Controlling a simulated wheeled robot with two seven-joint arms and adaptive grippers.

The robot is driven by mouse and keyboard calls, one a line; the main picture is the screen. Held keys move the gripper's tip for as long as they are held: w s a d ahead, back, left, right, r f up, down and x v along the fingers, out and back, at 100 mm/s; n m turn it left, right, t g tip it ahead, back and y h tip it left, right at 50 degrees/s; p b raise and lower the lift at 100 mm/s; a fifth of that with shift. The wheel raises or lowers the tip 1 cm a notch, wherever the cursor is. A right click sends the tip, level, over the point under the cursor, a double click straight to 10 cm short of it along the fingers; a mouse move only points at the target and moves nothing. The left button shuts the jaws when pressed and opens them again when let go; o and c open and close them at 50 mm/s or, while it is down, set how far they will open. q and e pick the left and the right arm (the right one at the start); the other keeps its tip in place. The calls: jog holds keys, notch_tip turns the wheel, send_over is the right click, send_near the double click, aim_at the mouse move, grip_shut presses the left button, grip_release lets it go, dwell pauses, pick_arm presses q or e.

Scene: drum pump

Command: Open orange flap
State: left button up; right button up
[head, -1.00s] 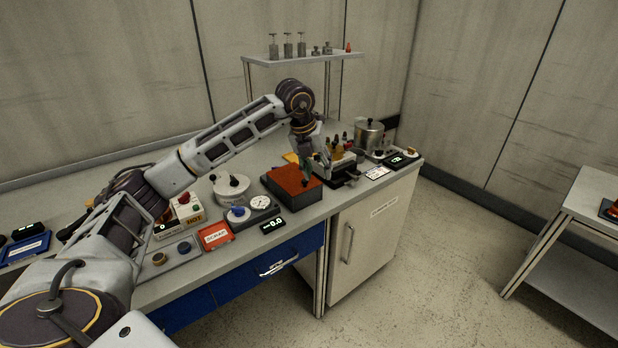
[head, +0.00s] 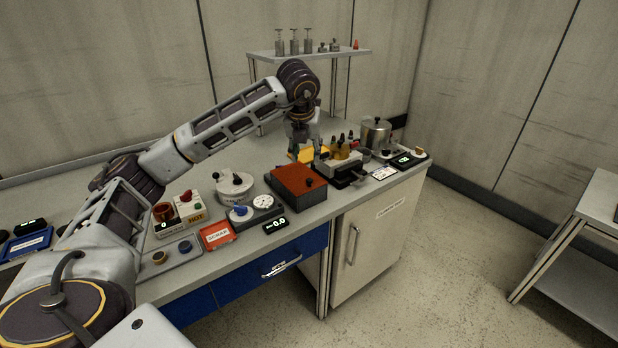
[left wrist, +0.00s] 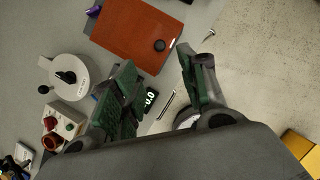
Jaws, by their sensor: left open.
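The orange flap (head: 290,178) lies flat, shut, on top of a dark box on the bench. A black knob (head: 309,182) stands near its right edge. In the left wrist view the flap (left wrist: 135,32) is at the top, with the knob (left wrist: 159,45) near its lower right corner. My left gripper (head: 307,151) is behind and above the flap in the head view, apart from it. In the left wrist view its two green-padded fingers (left wrist: 155,64) are spread and nothing is between them. My right gripper is not in view.
A fixture with several upright pegs (head: 343,152) stands right of the box, with a metal pot (head: 375,133) beyond. A dial gauge unit (head: 262,202), a white round container (head: 234,184) and a red tray (head: 217,235) are to the left.

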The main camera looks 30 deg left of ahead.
aim_at(309, 179)
pick_arm(q)
jog(key=x, duration=1.3)
jog(key=shift+c, duration=0.4)
grip_shut()
